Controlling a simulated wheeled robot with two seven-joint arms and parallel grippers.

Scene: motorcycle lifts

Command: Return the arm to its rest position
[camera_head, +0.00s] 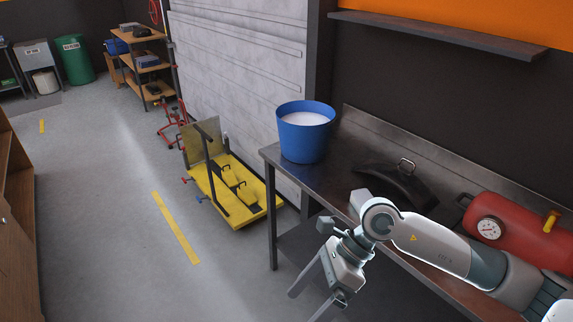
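My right arm comes in from the right, over the front of the dark metal workbench (345,195). My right gripper (305,306) points down and to the left, off the bench's front edge, above the floor. Its two fingers are spread apart with nothing visible between them. My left gripper is not in view.
A blue bucket (304,140) with white contents, a dark curved part with a handle (396,184) and a red tank with a gauge (520,232) stand on the bench. A yellow lift (235,200) stands on the floor beyond. Floor at left is mostly clear.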

